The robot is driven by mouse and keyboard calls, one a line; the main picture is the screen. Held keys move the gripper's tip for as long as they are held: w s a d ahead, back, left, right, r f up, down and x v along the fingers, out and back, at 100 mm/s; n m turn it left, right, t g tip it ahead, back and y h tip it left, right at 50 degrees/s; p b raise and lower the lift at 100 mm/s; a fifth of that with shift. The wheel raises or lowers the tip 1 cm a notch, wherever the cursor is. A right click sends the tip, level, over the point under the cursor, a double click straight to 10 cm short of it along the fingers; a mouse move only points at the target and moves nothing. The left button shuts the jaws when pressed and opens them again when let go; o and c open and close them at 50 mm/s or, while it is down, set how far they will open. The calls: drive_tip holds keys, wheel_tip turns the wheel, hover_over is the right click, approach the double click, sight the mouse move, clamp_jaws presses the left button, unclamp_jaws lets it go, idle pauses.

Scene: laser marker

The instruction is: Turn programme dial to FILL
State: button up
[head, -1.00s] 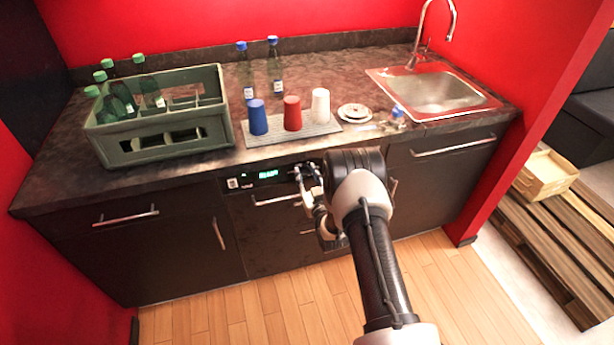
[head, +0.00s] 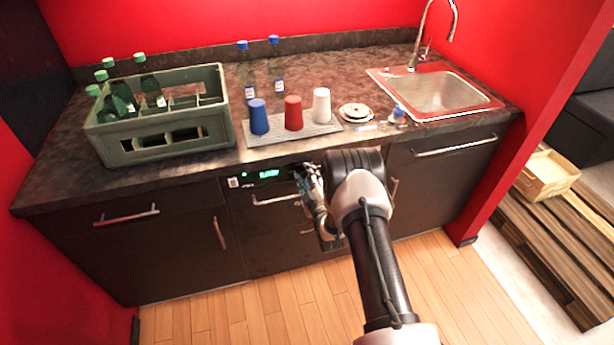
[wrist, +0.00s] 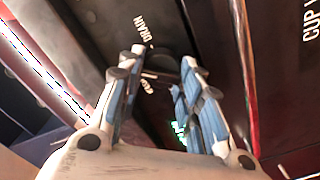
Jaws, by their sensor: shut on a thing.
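The dark programme dial (wrist: 164,70) shows in the wrist view between the fingertips of my gripper (wrist: 163,62). My gripper is shut on it, with the blue-padded fingers on either side. The word DRAIN is printed beside the dial; another label near it is partly covered, and I cannot see FILL or read the dial's pointer. In the head view my gripper (head: 305,172) is at the right end of the black control panel (head: 240,182) under the worktop, and hides the dial. A green display (head: 269,174) is lit; its text is too blurred to read.
The worktop overhangs just above the panel. On it stand a green bottle crate (head: 160,148), blue (head: 258,118), red (head: 293,113) and white (head: 321,106) cups on a mat, and saucers (head: 355,112). A bar handle (head: 275,200) lies below the panel. The floor in front is clear.

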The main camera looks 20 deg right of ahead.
drive_tip(key=shift+f+n, duration=0.1)
drive_tip(key=shift+n, duration=0.5)
drive_tip(key=o, duration=1.1)
drive_tip(key=shift+c, duration=0.2)
drive_tip(key=s, duration=1.2)
drive_tip(key=shift+a, duration=0.2)
